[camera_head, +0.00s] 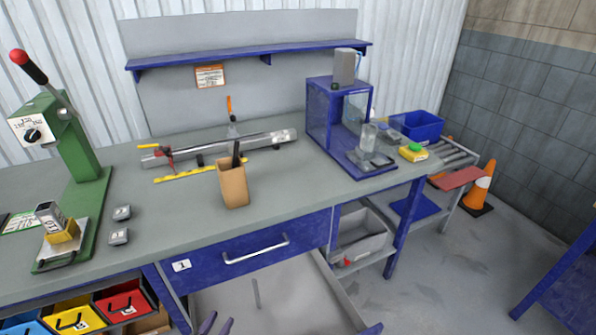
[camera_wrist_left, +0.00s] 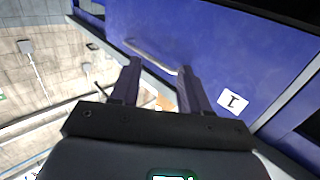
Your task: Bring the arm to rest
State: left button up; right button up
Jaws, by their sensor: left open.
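My left gripper (camera_head: 217,322) shows at the bottom edge of the head view, only its two dark fingertips. They are apart with nothing between them. In the left wrist view the gripper (camera_wrist_left: 159,66) has both fingers spread and empty. It faces the blue drawer front (camera_wrist_left: 230,45) with its metal handle (camera_wrist_left: 150,56); whether a finger touches the handle cannot be told. In the head view the same drawer front (camera_head: 205,262) is below the bench top, and the gripper shows below it. My right gripper is in neither view.
The grey bench top (camera_head: 300,205) carries a green press (camera_head: 82,150), a cardboard holder (camera_head: 233,185), a metal bar assembly (camera_head: 220,150) and a blue-framed enclosure (camera_head: 340,125). Coloured bins (camera_head: 75,313) stand lower left.

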pick_arm(q)
jog(key=s+d+r+n+g+y+p, duration=0.1)
jog(key=s+d+r+g+y+p, duration=0.2)
jog(key=s, duration=0.4)
jog(key=s+d+r+n+g+y+p, duration=0.1)
jog(key=s+d+r+n+g+y, duration=0.1)
jog(key=s+g, duration=0.45)
jog(key=s+a+r+m+g+p, duration=0.15)
jog(key=s+r, duration=0.25)
jog(key=s, duration=0.4)
jog(key=s+a+r+n+g+p, duration=0.1)
jog(key=s+a+r+g+p, duration=0.15)
jog(key=s+r, duration=0.35)
notch_tip(320, 180, up, 34)
jog(key=s+p, duration=0.1)
jog(key=p, duration=3.5)
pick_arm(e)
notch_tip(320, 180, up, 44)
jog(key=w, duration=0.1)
pick_arm(q)
notch_tip(320, 180, down, 74)
jog(key=b, duration=7.5)
jog(key=shift+f+y, duration=0.25)
jog(key=shift+y, duration=0.15)
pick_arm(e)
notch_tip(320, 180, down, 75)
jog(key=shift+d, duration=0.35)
